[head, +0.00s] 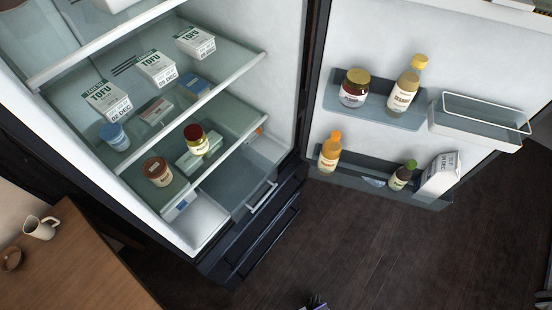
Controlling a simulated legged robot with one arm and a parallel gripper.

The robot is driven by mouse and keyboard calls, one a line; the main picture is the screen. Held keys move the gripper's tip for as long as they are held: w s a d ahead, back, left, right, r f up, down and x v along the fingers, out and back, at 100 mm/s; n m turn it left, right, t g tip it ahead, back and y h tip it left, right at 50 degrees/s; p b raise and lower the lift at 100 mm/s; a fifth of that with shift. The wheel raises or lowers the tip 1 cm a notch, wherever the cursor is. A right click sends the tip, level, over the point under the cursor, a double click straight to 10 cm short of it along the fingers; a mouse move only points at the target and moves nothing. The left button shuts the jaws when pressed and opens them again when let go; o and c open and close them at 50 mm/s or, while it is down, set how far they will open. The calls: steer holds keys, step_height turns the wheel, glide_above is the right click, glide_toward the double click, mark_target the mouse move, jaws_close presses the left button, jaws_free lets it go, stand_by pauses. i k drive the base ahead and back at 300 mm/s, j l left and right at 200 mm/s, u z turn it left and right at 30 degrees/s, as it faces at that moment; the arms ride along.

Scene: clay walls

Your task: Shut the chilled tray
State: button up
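The fridge stands open. Its chilled tray (228,187) is a grey, see-through drawer at the bottom of the fridge, below the lowest glass shelf. It has a pale bar handle (262,197) on its front. The tray appears pulled partly out past the shelf edge, and I see into it; the part that shows looks empty. Its rear is hidden under the shelf. A small dark piece at the bottom edge of the head view may be my gripper (316,302). It is apart from the tray, and its fingers cannot be made out.
The fridge door (467,60) is swung wide to the right, with bottles and jars in its bins. Shelves hold tofu boxes (156,68) and jars. A dark lower drawer (262,240) is below the tray. A wooden table (75,260) with a mug (41,228) stands left. The floor (385,250) ahead is clear.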

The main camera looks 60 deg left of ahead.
mark_target(212, 200)
steer(key=u, duration=2.7)
steer(key=l, duration=0.2)
steer(key=k, duration=0.05)
